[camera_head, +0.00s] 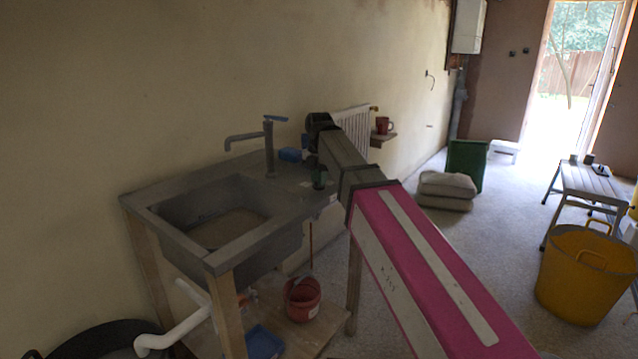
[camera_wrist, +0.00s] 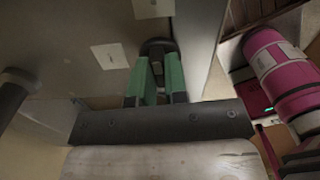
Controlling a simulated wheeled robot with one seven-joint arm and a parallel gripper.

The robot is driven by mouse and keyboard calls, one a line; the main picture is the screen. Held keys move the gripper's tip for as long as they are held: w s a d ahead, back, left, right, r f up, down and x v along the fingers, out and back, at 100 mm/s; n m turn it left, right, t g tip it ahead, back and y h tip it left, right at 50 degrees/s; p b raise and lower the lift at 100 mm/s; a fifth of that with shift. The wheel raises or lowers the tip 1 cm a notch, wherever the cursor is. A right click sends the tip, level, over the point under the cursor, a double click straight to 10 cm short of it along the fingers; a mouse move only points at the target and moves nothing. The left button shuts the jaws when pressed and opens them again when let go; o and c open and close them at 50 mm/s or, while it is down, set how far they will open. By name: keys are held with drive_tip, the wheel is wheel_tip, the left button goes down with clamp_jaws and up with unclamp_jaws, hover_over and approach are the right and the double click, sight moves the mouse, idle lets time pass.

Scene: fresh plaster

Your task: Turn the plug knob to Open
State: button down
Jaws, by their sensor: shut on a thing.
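The plug knob (camera_wrist: 158,45) is a dark, rounded knob on the flat grey top of the sink unit (camera_head: 235,262), seen in the wrist view. My gripper (camera_wrist: 157,62) has green fingers, which converge on the knob and are shut on it. In the head view my gripper (camera_head: 319,182) is small and dark at the right side of the sink top, and the knob cannot be made out there. Two pale labels (camera_wrist: 110,55) (camera_wrist: 152,8) lie beside the knob; their marks are too small to read. I cannot tell which way the knob is turned.
A tap (camera_head: 268,145) stands behind the basin, with a blue item (camera_head: 290,155) close to my gripper. A red bucket (camera_head: 302,298) sits on the shelf below. A yellow tub (camera_head: 585,285) and a step bench (camera_head: 590,182) stand right; the floor between is clear.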

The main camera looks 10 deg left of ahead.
drive_tip(key=n, duration=0.7)
drive_tip(key=c, duration=1.1)
unclamp_jaws()
drive_tip(key=shift+r, duration=0.1)
drive_tip(key=shift+r, duration=5.95)
